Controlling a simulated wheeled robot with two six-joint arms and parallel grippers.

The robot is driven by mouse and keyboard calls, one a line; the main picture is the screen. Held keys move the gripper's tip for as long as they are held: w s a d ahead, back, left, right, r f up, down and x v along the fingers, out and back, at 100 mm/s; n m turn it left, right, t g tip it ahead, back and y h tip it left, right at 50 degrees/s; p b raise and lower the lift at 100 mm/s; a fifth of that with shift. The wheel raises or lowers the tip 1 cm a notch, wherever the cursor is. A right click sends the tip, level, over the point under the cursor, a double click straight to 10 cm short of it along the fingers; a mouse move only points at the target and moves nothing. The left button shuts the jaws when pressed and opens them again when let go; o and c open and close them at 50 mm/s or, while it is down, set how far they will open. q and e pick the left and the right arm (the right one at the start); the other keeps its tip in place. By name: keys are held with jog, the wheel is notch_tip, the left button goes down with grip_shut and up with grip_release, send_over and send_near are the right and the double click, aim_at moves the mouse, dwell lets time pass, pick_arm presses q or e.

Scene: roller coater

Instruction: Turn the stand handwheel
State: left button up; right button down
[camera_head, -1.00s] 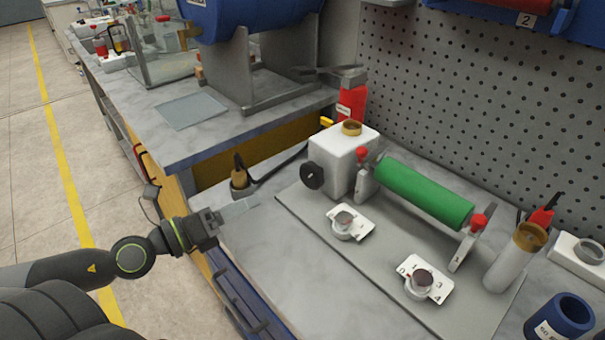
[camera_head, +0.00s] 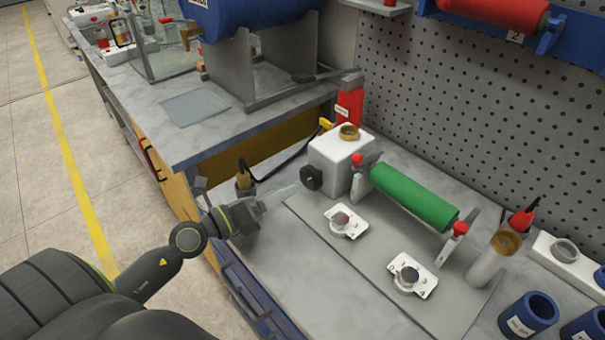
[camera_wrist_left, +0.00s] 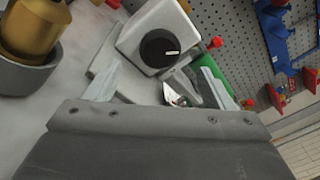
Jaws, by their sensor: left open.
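The stand handwheel appears to be the round black knob (camera_head: 311,177) on the left face of a white box (camera_head: 340,155). In the left wrist view the black knob (camera_wrist_left: 158,50) shows a white mark and lies ahead, between the two fingers in the picture. My left gripper (camera_head: 292,192) is just left of the knob in the head view, apart from it, with its pale fingers pointing toward it. In the left wrist view the fingers (camera_wrist_left: 158,82) are spread with nothing held. My right gripper is not in view.
A green roller (camera_head: 413,197) stands right of the box, with red knobs at its ends. Two small white dial plates (camera_head: 345,228) sit on the grey base plate (camera_head: 345,258). A brass-coloured part (camera_wrist_left: 30,28) is close at the left in the wrist view. Blue cups stand front right.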

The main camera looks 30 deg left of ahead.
aim_at(306, 180)
pick_arm(q)
jog(key=p+x, duration=0.1)
jog(key=x, duration=0.6)
jog(key=shift+d, duration=0.1)
jog(key=c, duration=1)
